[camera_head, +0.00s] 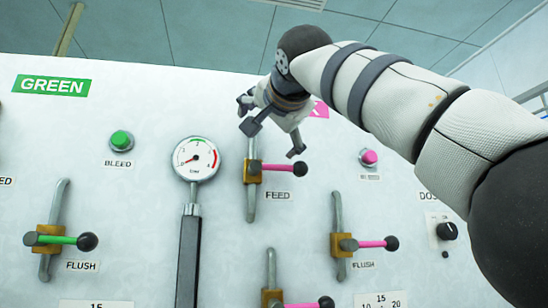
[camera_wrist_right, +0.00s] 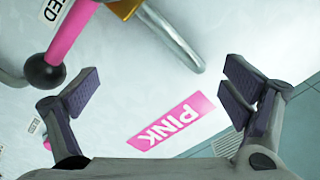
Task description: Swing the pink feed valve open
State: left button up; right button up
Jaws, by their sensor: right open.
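The pink feed valve has a brass body (camera_head: 253,171) on a vertical grey pipe, above and left of a FEED label. Its pink lever (camera_head: 278,167) points right, across the pipe, and ends in a black knob (camera_head: 300,169). In the right wrist view, the pink lever (camera_wrist_right: 72,26) and black knob (camera_wrist_right: 43,73) are at the upper left, outside the fingers. My right gripper (camera_head: 272,131) is open and empty, just above the valve, its fingers spread and apart from the lever. It also shows open in the right wrist view (camera_wrist_right: 160,92). My left gripper is not in view.
A gauge (camera_head: 196,159) is left of the valve. A pink button (camera_head: 369,158) and a pink flush valve (camera_head: 345,244) are to the right. Another pink lever (camera_head: 303,305) is below. A green flush valve (camera_head: 50,239) is at the left. A PINK sign (camera_wrist_right: 172,122) is on the panel.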

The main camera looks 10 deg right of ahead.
jog(key=shift+d+f, duration=0.15)
jog(key=shift+f, duration=0.1)
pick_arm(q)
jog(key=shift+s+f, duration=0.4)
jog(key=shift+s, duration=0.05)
pick_arm(e)
jog(key=shift+s+r, duration=0.2)
jog(key=shift+r, duration=0.05)
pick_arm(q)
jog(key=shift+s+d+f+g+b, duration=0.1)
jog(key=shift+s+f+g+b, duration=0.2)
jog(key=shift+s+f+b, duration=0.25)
pick_arm(e)
jog(key=s, duration=0.9)
jog(key=shift+s+d+f, duration=0.15)
jog(key=shift+d+f, duration=0.05)
jog(key=shift+d, duration=0.1)
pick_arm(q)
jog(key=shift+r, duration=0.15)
pick_arm(e)
jog(key=shift+r, duration=0.1)
